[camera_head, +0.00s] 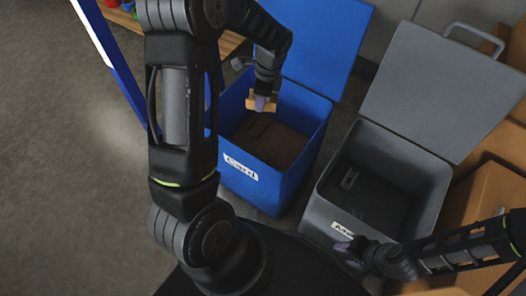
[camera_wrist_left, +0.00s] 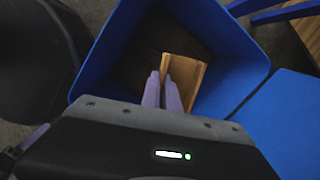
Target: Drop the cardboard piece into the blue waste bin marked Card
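The cardboard piece (camera_head: 251,103) is a small tan block at the tips of my left gripper (camera_head: 264,101). In the left wrist view the piece (camera_wrist_left: 186,72) sits between and beyond the purple fingers (camera_wrist_left: 164,90), which are closed on it. The blue bin (camera_head: 240,182) has a white "Card" label on its front, and its lid is raised. The piece is over the bin's opening, near its back side. The wrist view shows the blue walls (camera_wrist_left: 235,60) around the piece. My right gripper (camera_head: 347,250) is low by the front of the grey bin; its fingers are too small to read.
A grey bin (camera_head: 318,215) with a raised lid stands right of the blue one; its label is partly hidden. Cardboard boxes (camera_head: 490,195) stand at the far right. A wooden shelf (camera_head: 122,17) with coloured items is at the upper left. The floor at left is clear.

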